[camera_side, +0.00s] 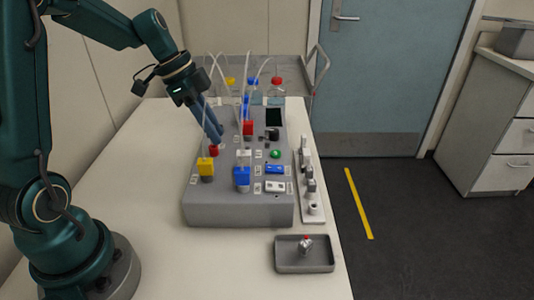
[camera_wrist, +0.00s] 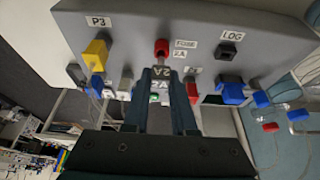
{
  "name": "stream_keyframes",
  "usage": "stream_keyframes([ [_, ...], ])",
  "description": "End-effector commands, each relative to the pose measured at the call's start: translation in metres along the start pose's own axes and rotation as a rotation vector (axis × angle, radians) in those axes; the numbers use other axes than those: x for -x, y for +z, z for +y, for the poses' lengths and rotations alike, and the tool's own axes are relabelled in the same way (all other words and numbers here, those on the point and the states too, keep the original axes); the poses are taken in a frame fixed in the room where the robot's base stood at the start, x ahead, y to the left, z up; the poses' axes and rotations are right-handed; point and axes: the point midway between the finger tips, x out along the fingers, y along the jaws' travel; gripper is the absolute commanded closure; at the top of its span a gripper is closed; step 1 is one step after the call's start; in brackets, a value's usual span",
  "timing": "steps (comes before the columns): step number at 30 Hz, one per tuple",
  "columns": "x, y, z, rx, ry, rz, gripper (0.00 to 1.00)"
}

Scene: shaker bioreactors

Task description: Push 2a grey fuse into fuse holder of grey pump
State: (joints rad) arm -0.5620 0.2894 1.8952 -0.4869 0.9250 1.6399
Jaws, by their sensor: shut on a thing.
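The grey pump (camera_side: 240,208) is a big grey block on the table. In the wrist view its grey face (camera_wrist: 130,18) carries a FUSE 2A label (camera_wrist: 185,47). The red fuse holder (camera_wrist: 162,48) sits beside that label; in the side view a red part (camera_side: 213,150) shows just under my fingertips. My gripper (camera_wrist: 161,80) is shut on a dark grey fuse marked 2A (camera_wrist: 161,72). In the side view my gripper (camera_side: 216,140) points down at the pump's left part. The fuse appears at the red holder; I cannot tell how deep it sits.
Yellow (camera_side: 205,166) and blue (camera_side: 242,177) plugs with tubes stand near my gripper. A white rack (camera_side: 313,213) stands right of the pump. Bottles stand behind. The table's left is clear.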

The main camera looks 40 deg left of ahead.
Motion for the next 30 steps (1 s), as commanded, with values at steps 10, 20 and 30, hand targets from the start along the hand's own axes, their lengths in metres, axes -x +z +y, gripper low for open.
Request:
stream_keyframes([
  [10, -0.0048, 0.0019, 0.0, 0.001, 0.0, 0.0, 1.0],
  [20, -0.0091, 0.0037, 0.0001, 0.0, 0.001, 0.0, 1.0],
  [30, -0.0098, 0.004, 0.0, 0.0, 0.0, 0.0, 1.0],
])
